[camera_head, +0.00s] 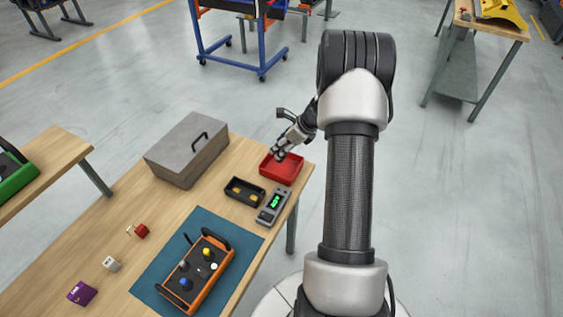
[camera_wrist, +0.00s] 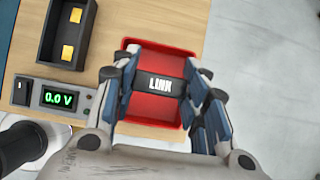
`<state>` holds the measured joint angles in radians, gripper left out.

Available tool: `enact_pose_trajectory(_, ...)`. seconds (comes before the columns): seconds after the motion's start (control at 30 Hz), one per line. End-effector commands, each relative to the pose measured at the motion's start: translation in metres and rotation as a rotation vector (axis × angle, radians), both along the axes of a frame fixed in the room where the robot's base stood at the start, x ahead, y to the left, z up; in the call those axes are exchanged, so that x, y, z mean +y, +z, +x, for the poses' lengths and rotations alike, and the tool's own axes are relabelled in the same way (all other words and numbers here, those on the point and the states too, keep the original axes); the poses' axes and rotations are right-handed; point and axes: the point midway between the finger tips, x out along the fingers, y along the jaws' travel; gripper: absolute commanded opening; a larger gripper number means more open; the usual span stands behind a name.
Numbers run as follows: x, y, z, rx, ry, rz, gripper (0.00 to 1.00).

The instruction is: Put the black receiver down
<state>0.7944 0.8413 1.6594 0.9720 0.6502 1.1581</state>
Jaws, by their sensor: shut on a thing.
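The black receiver (camera_wrist: 160,85), marked "LINK", is between my gripper's fingers (camera_wrist: 163,98) in the wrist view. My gripper is shut on it from both sides. Receiver and fingers are over the red tray (camera_wrist: 150,112), whose red floor shows on both sides of the receiver. I cannot tell whether the receiver touches the floor. In the head view my gripper (camera_head: 281,151) points down at the red tray (camera_head: 290,177) at the table's right edge; the receiver is too hidden there to make out.
A black bin with yellow pieces (camera_head: 235,192) and a meter (camera_head: 272,206) reading 0.0 V stand beside the tray. A grey lidded case (camera_head: 183,160) stands to the left. An orange device (camera_head: 203,266) lies on a teal mat (camera_head: 148,293). Small boxes lie further left.

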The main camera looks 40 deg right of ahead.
Motion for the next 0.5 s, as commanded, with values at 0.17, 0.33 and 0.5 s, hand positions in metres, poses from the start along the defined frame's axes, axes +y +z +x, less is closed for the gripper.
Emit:
enact_pose_trajectory(0.17,0.0,-0.016,0.001,-0.002,0.001,0.0,0.16)
enact_pose_trajectory(0.33,0.0,-0.034,0.0,0.001,0.001,0.002,0.16)
enact_pose_trajectory(0.5,0.0,-0.059,0.0,0.0,0.001,0.0,0.16)
